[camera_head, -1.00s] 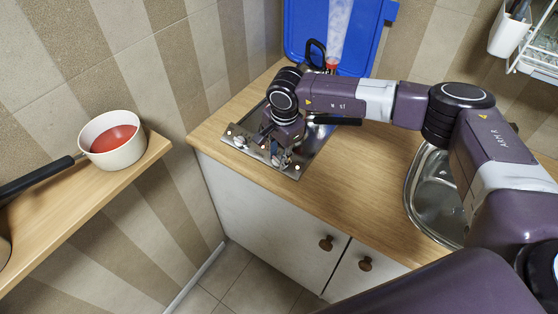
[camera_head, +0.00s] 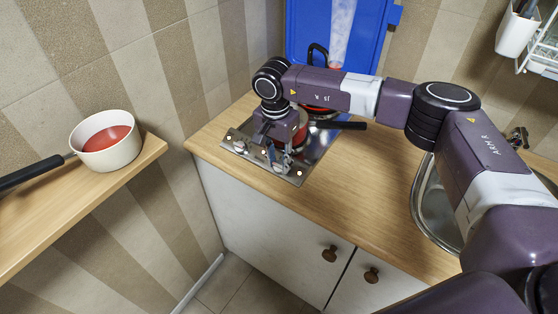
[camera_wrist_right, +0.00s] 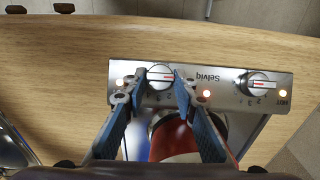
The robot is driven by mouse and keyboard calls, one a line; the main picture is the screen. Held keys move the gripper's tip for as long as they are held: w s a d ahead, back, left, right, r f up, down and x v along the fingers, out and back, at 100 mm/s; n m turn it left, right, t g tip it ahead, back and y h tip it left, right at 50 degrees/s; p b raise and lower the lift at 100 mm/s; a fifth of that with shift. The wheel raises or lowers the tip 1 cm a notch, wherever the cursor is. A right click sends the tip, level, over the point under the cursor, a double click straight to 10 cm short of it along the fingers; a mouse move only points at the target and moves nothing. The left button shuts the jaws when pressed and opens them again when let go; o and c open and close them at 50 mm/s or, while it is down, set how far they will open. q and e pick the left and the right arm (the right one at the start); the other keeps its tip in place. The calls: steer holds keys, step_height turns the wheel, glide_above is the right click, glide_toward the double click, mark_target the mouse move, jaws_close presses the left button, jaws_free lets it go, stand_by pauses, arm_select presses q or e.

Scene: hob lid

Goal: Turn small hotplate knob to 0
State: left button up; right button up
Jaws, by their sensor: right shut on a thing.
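The hob's steel front panel (camera_wrist_right: 225,82) carries two round knobs and the word "Selviq", upside down in the wrist view. My right gripper (camera_wrist_right: 160,78) has its blue-padded fingers on either side of one knob (camera_wrist_right: 160,73) and is shut on it. This knob is at the left in the wrist view and its pointer bar lies roughly along the panel. The other knob (camera_wrist_right: 260,83) is free; its bar also lies roughly along the panel. In the head view my right gripper (camera_head: 277,152) comes down over the panel's right half. My left gripper is out of view.
A red pot (camera_head: 303,127) with a black handle stands on the hob, close behind my right gripper. A raised blue lid (camera_head: 365,35) is at the back. A sink (camera_head: 430,205) is to the right. A white pan (camera_head: 106,142) sits on the left shelf. Several panel lights glow.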

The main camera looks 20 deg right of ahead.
mark_target(277, 166)
steer(key=o, duration=1.1)
steer(key=r, duration=1.2)
steer(key=shift+s+a, duration=0.2)
steer(key=shift+a, duration=0.15)
steer(key=shift+s, duration=0.1)
